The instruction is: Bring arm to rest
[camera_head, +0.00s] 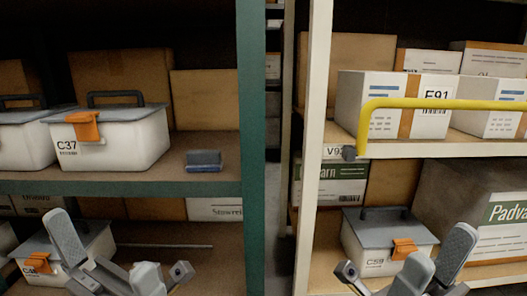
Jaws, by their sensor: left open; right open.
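My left gripper (106,243) is at the lower left, with its two grey fingers spread and nothing between them. It is in front of the lower shelf of the green-framed rack and partly covers a white box with a grey lid and orange latch (38,262). My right gripper (438,246) is at the lower right, also open and empty. It is in front of the white-framed rack and partly covers the white box marked C59 (375,262). Both grippers point upward in the picture. Most of both arms is out of view.
A green post (251,150) and a white post (314,140) flank a narrow gap. A yellow rail (450,104) crosses the right rack. Box C37 (110,140) and a small dark blue block (203,161) are on the left upper shelf. Cartons (410,108) fill the right shelf.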

